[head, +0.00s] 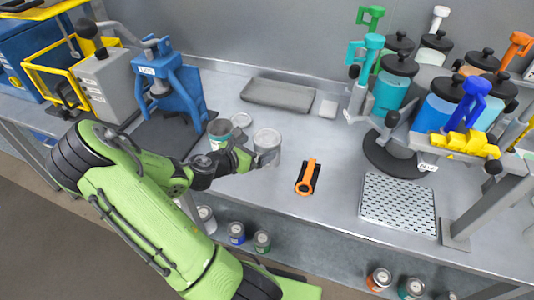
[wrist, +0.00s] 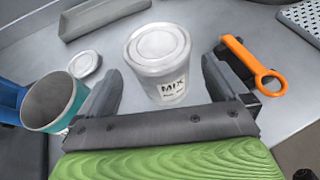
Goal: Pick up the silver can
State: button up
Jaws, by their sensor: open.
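The silver can (head: 267,141) stands upright and closed on the metal bench. In the wrist view the silver can (wrist: 158,62) shows a pale lid and a label reading MIX. My gripper (head: 255,155) is at the can, with its fingers spread. In the wrist view my gripper (wrist: 163,85) has one finger on the left of the can and one on the right, with a gap on each side. The can's lower front lies close to the gripper's palm, and I cannot tell whether they touch.
An open teal can (wrist: 55,103) stands left of my gripper, beside a loose lid (wrist: 85,64). An orange-handled tool (head: 308,177) lies to the right. Behind is a grey tray (head: 278,95). A blue press (head: 168,80) stands left, and a paint dispenser carousel (head: 395,150) right.

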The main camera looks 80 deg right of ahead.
aim_at(268, 142)
jog(key=x, duration=0.7)
jog(key=shift+w+f+b, duration=0.1)
jog(key=shift+b, duration=0.25)
jog(key=shift+a, duration=0.1)
jog(key=c, duration=1)
